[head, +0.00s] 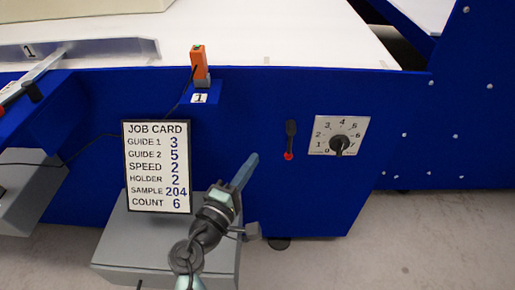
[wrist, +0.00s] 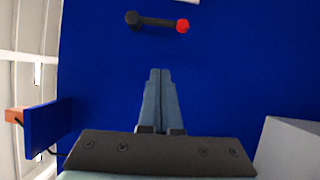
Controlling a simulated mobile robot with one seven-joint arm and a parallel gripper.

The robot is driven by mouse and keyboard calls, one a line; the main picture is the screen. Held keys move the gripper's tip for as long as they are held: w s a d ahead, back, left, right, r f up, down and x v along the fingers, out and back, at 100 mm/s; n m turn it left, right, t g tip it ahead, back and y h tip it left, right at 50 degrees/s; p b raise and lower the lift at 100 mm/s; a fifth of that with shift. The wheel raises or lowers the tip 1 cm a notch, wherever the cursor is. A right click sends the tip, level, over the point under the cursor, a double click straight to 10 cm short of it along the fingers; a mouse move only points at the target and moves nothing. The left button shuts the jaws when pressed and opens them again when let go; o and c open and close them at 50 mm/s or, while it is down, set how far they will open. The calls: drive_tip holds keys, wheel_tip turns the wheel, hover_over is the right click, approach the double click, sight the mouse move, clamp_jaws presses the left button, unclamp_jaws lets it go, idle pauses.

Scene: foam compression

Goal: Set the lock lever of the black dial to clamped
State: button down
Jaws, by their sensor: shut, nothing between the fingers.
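The black dial (head: 339,145) sits on a white numbered plate on the blue machine front, in the right half of the head view. The lock lever (head: 290,138) is just left of that plate, a black bar hanging downward with a red knob at its lower end. In the wrist view the lever (wrist: 157,22) lies across the top, red knob to the right. My gripper (head: 253,158) is shut and empty, left of the lever and apart from it. In the wrist view its closed fingertips (wrist: 160,71) point toward the lever, below it in the picture.
A job card (head: 157,166) stands left of my gripper, by a grey box (head: 125,245). An orange device (head: 199,63) stands on a blue bracket above. The blue panel (head: 262,105) between my gripper and the lever is clear.

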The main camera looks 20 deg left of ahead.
drive_tip(key=s, duration=0.3)
drive_tip(key=s+a, duration=0.1)
drive_tip(key=s, duration=0.1)
drive_tip(key=shift+p, duration=0.4)
drive_tip(key=w+d+r+m+t+p, duration=0.15)
drive_tip(key=d+r+m, duration=0.25)
drive_tip(key=r, duration=0.6)
drive_tip(key=w+d+r+m, duration=0.2)
drive_tip(key=d+r+m, duration=0.15)
drive_tip(key=r, duration=0.65)
drive_tip(key=w+d+r+m+t+p, duration=0.1)
drive_tip(key=w+d+r+m, duration=0.3)
drive_tip(key=r, duration=0.6)
drive_tip(key=s+d+r+m+t+y+p, duration=0.1)
drive_tip(key=s+d+r+m+t, duration=0.2)
drive_tip(key=s+r, duration=0.8)
drive_tip(key=s+d+r+m+t+y+p, duration=0.1)
drive_tip(key=s+d+r+m+t+y, duration=0.2)
drive_tip(key=s+r, duration=0.8)
drive_tip(key=w+a+r+p, duration=0.1)
drive_tip(key=w+r+p, duration=0.1)
drive_tip(key=r+p, duration=1.7)
drive_tip(key=w+a+r+h+p, duration=0.1)
drive_tip(key=w+r+p, duration=0.2)
drive_tip(key=r+p, duration=1.5)
wheel_tip(320, 180, up, 3)
drive_tip(key=shift+w+r+n+t+p, duration=0.15)
drive_tip(key=shift+w+n+t+p, duration=0.2)
drive_tip(key=shift+t+p, duration=0.1)
